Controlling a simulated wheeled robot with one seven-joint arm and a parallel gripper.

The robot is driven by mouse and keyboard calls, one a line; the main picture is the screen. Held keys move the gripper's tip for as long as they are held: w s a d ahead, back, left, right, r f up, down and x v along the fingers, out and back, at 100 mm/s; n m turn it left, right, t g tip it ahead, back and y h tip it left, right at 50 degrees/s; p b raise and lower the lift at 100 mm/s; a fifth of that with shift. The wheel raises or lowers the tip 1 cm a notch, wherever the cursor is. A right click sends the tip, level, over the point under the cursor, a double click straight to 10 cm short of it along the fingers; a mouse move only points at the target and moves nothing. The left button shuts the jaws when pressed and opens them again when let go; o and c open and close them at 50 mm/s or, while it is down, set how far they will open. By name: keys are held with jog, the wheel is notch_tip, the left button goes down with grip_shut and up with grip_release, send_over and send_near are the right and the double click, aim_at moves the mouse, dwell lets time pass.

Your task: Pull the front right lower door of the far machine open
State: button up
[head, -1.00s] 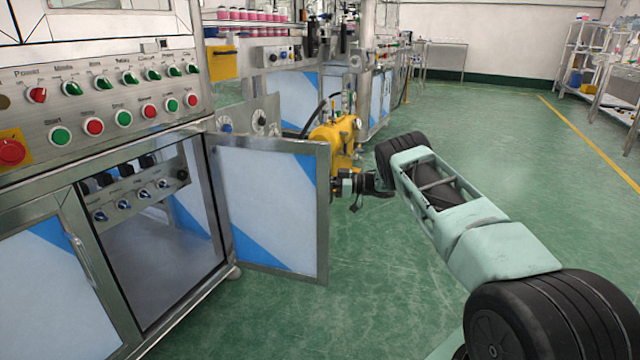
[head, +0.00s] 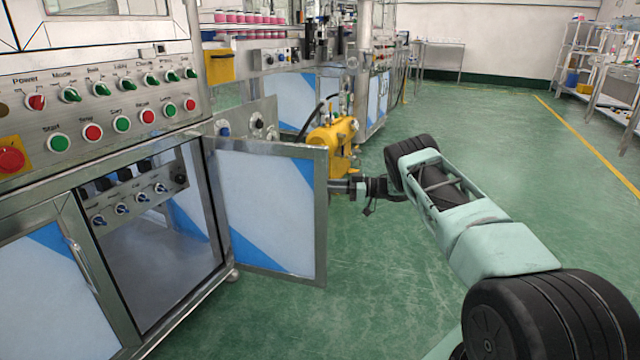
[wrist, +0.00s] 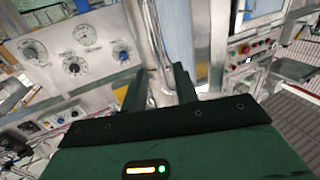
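The machine (head: 100,75) with the button panel fills the left of the head view. Its lower right door (head: 265,210), white with a blue stripe in a steel frame, stands swung wide open, showing the compartment (head: 160,275) inside. My gripper (head: 341,186) is at the door's free edge, on the outer side; the door hides its fingertips there. In the wrist view, my gripper's two dark fingers (wrist: 161,86) stand apart, with a curved steel handle (wrist: 153,40) between or just beyond them. I cannot tell whether they touch it.
A closed lower door (head: 50,285) with a steel handle is left of the opening. A yellow unit (head: 332,137) stands behind the open door, with another machine (head: 300,95) beyond. Shelves (head: 580,60) stand far right.

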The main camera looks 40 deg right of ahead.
jog(key=p+v, duration=0.2)
jog(key=v, duration=1)
jog(key=shift+s+d, duration=0.15)
jog(key=shift+d, duration=0.05)
